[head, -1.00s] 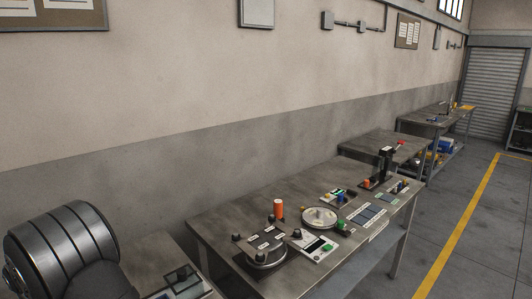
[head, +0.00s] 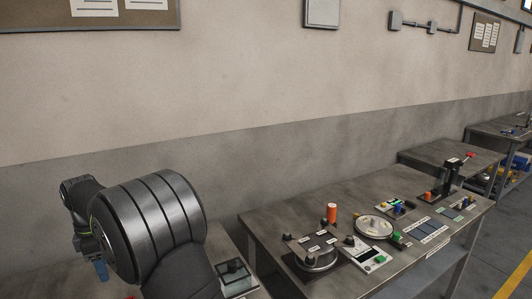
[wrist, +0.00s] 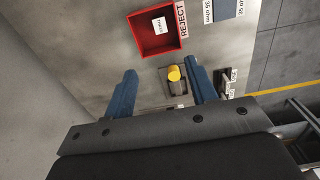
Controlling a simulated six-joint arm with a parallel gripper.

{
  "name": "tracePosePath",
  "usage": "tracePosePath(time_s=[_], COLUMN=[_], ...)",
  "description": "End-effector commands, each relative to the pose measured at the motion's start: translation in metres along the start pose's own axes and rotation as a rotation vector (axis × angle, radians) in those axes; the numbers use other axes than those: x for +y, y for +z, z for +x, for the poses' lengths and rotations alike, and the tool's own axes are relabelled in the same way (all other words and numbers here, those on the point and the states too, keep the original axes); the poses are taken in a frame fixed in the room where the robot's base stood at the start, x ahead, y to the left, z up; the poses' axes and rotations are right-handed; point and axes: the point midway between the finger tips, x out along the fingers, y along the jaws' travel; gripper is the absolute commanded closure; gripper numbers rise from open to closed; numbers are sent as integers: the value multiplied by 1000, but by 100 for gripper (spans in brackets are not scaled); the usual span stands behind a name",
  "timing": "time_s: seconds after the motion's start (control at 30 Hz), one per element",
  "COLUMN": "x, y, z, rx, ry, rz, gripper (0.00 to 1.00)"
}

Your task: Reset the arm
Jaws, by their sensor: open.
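My gripper (wrist: 158,95) is open in the wrist view, its two blue fingers apart with no object held between them. Beyond the fingertips, a yellow round part (wrist: 174,73) sits on a dark square base on the grey table (wrist: 110,50). The gripper's other finger is hidden there.
A red tray (wrist: 138,40) labelled REJECT lies above the yellow part in the wrist view. In the head view, a workbench (head: 268,232) holds a round dark fixture (head: 316,262), an orange cylinder (head: 332,213), a pale round plate (head: 374,228) and a lever press (head: 450,178). The wall is behind.

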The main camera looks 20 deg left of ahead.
Motion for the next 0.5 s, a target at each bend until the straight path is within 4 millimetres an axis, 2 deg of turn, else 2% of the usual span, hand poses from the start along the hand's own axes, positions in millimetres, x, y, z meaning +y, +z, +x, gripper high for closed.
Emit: tracePosePath(time_s=[0.03,0.07,0.1,0.5], x=[1,0,0,-1], y=[0,0,0,0], z=[-11,-8,5,87], rx=[2,0,-1,-1], ry=[5,-1,-4,-4], rz=[0,0,0,0], gripper=[48,48,48,48])
